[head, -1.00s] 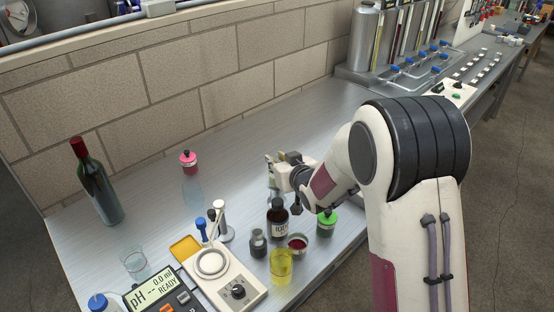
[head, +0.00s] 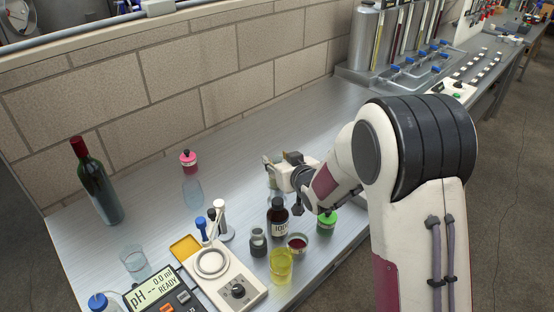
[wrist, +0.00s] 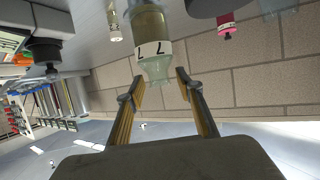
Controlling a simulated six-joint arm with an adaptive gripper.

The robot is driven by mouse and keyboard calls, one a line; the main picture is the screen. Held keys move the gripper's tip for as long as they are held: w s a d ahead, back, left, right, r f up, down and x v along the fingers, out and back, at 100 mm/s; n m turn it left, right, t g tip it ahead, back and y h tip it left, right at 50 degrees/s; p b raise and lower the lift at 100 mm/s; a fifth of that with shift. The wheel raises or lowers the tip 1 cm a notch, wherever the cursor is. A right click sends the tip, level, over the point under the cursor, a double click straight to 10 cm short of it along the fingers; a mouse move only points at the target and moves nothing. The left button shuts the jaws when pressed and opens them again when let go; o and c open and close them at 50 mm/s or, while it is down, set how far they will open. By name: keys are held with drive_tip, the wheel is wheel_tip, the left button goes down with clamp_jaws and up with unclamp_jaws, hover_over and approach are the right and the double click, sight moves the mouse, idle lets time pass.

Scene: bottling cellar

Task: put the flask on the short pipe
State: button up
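A clear flask with pale greenish content and a marked white label (wrist: 152,50) shows in the wrist view, its narrower end towards my fingers. In the head view it is mostly hidden under my gripper (head: 270,166). My gripper (wrist: 160,88) is open, with one finger on each side of the flask's narrow end; I cannot tell whether they touch it. A small grey fitting (head: 258,242) stands left of the brown bottle, and may be the short pipe, but I cannot tell for sure.
Near my gripper stand a brown labelled bottle (head: 278,218), a green-capped jar (head: 326,222), a dish of red liquid (head: 297,243) and a yellow beaker (head: 281,266). A stirrer (head: 225,277), wine bottle (head: 98,185) and pink-capped jar (head: 188,162) stand left.

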drive_tip(key=v, duration=1.1)
drive_tip(key=shift+s+d+r, duration=0.1)
drive_tip(key=shift+s+r, duration=0.05)
drive_tip(key=shift+r, duration=0.05)
idle(0.8)
drive_tip(key=s+d+r+m+g+h, duration=0.3)
drive_tip(key=s+d+r+h, duration=0.3)
drive_tip(key=s+d, duration=0.6)
drive_tip(key=s+d+r+m+g, duration=0.1)
drive_tip(key=s+g, duration=0.3)
drive_tip(key=s, duration=1.8)
drive_tip(key=shift+s+d+m+y, duration=0.3)
drive_tip(key=shift+s+d, duration=0.05)
drive_tip(key=shift+d, duration=0.1)
